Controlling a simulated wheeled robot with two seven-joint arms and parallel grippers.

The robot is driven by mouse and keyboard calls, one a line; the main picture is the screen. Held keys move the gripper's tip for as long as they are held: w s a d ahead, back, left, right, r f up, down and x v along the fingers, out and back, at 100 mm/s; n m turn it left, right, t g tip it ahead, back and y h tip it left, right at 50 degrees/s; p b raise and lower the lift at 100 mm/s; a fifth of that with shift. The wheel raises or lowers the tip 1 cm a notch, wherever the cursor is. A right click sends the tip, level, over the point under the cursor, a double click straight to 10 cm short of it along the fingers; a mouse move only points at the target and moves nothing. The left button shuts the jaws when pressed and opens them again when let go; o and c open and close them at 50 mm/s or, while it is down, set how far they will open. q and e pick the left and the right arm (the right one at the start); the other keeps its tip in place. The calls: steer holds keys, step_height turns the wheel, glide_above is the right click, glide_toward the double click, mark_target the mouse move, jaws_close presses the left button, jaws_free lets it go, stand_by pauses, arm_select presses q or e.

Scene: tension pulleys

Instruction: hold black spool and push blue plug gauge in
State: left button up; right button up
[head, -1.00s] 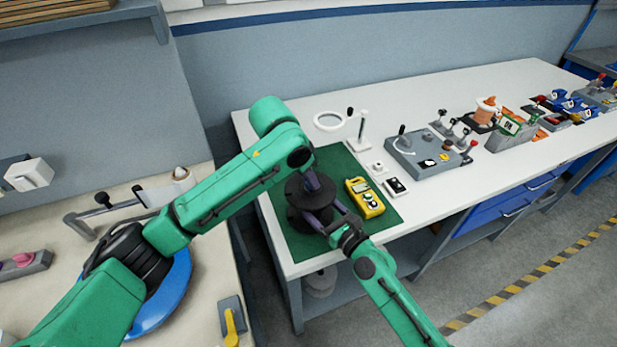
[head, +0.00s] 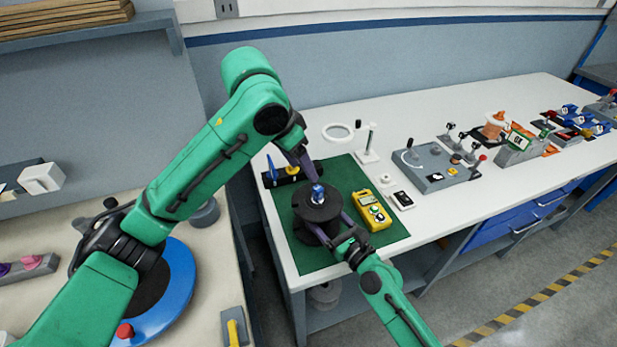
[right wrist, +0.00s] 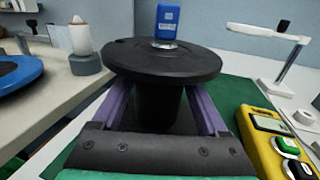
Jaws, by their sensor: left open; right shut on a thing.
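The black spool (head: 317,212) stands upright on the green mat (head: 278,232). The blue plug gauge (head: 318,192) stands upright at the middle of the spool's top; in the right wrist view its blue handle (right wrist: 167,22) rises above the top flange (right wrist: 165,62). How deep it sits I cannot tell. My right gripper (head: 328,232) is shut on the spool's core below the top flange, a purple finger on each side in the right wrist view. My left gripper (head: 313,176) is open, just above and behind the plug gauge; whether it touches the gauge I cannot tell.
A yellow meter (head: 371,210) lies on the mat just right of the spool. A black holder (head: 290,174) with a blue-handled item is behind it to the left. A magnifier stand (head: 366,150) and grey fixture box (head: 435,166) stand on the white bench.

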steer(key=shift+f, duration=0.15)
steer(key=o, duration=1.5)
